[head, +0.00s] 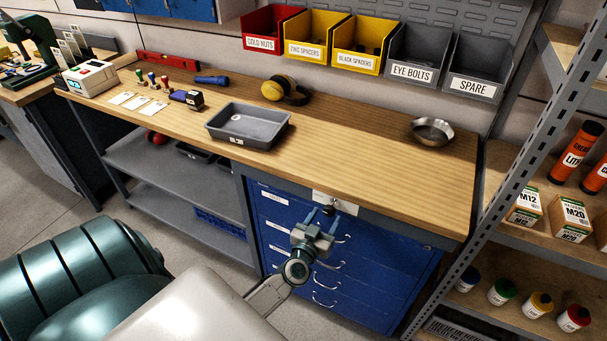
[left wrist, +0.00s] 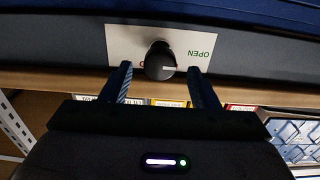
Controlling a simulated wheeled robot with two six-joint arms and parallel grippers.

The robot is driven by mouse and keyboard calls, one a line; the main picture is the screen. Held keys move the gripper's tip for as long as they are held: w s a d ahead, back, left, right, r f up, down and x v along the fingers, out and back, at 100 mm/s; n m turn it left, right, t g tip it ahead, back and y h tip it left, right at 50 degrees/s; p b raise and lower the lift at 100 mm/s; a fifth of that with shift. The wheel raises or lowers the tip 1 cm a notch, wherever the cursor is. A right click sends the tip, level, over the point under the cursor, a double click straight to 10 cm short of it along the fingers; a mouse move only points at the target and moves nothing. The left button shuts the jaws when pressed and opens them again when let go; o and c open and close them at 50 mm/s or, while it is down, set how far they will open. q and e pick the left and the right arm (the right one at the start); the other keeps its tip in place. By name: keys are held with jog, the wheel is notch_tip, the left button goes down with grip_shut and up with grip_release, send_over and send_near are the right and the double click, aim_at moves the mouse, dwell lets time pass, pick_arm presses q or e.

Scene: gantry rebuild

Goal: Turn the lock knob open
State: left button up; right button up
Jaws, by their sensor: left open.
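The black lock knob (left wrist: 159,58) stands on a white plate (left wrist: 120,45) in the left wrist view. A pale line on the knob's face runs toward the picture's right. Green "OPEN" lettering shows upside down on the plate's right; a red letter at its left is mostly hidden by the knob. My left gripper (left wrist: 161,82) is open, one finger on each side of the knob with gaps showing; I cannot tell how deep they reach. In the head view the left gripper (head: 325,222) is at the knob (head: 329,209) and plate (head: 343,206). My right gripper is not in view.
The plate is at the top of the blue drawer cabinet (head: 392,262), under the wooden bench top (head: 350,160). Drawer handles lie just below the gripper. A grey tray (head: 248,125) and metal bowl (head: 432,131) stand on the bench. A shelf rack (head: 440,240) stands at right.

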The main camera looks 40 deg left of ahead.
pick_arm(q)
jog(key=v, duration=0.7)
jog(key=s+d+f+m+g+h+b, duration=0.1)
jog(key=s+f+g+b, duration=0.1)
jog(key=f, duration=1.1)
jog(key=s+d+f+m+g+h+b, duration=0.1)
jog(key=s+f+g+h+b, duration=0.1)
jog(key=f, duration=1.1)
jog(key=shift+s+g+b, duration=0.35)
jog(key=shift+s+g, duration=0.15)
jog(key=shift+s, duration=0.85)
jog(key=shift+f, duration=0.1)
jog(key=s+f+g, duration=0.6)
jog(key=s+f, duration=1)
jog(key=f, duration=0.1)
jog(key=s+f+g, duration=0.2)
jog(key=s+f, duration=0.2)
jog(key=s, duration=0.5)
jog(key=s+f+m+g, duration=0.1)
jog(key=s+f+g, duration=0.2)
jog(key=s, duration=0.6)
jog(key=shift+d+f, duration=0.35)
jog(key=shift+f, duration=0.15)
jog(key=shift+w, duration=0.1)
